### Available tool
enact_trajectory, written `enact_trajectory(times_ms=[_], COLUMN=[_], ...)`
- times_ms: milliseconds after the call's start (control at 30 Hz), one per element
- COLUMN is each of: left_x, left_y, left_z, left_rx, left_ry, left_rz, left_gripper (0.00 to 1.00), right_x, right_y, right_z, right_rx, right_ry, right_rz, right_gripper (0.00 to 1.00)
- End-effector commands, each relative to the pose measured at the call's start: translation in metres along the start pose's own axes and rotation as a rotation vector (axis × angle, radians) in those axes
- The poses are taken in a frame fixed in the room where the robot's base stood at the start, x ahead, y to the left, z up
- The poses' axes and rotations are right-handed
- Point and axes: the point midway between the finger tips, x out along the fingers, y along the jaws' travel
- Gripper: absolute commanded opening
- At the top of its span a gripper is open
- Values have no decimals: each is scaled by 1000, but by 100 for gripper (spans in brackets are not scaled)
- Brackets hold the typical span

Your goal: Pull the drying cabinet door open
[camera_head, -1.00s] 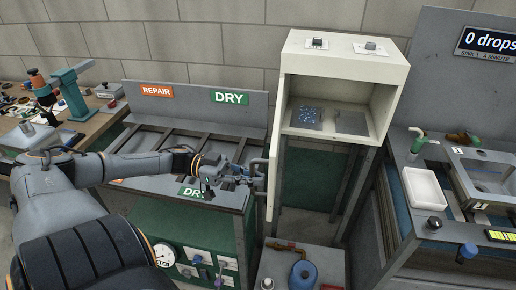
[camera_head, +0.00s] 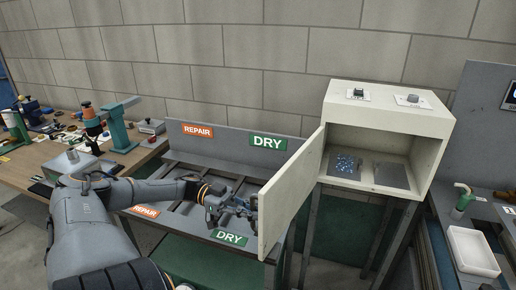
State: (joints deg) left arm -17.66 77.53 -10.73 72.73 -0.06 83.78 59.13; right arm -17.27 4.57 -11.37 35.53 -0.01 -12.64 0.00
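The drying cabinet (camera_head: 437,122) is a cream box on legs at the right, with its front open. Its door (camera_head: 291,196) stands swung out to the left, hinged at the cabinet's left side, with its inner face showing. My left gripper (camera_head: 246,207) is at the outer side of the door, close to its free edge. The door partly hides that area, so the handle and the finger gap are not clear. Inside the cabinet are a blue-speckled plate (camera_head: 346,166) and a plain grey plate (camera_head: 391,176). My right gripper is not in view.
A grey rack with DRY (camera_head: 267,143) and REPAIR (camera_head: 197,130) signs stands behind and left of the door. A cluttered wooden bench (camera_head: 50,156) is at the left. A white tray (camera_head: 471,252) sits at the right.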

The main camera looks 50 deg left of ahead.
Motion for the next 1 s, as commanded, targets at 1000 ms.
enact_trajectory(times_ms=[1000], left_x=[-48], left_y=[-1], left_z=[1], left_rx=[-1], left_ry=[-2], left_rz=[-6], left_gripper=[35], right_x=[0], right_y=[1], right_z=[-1], right_rx=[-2], right_ry=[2], right_rz=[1], right_gripper=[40])
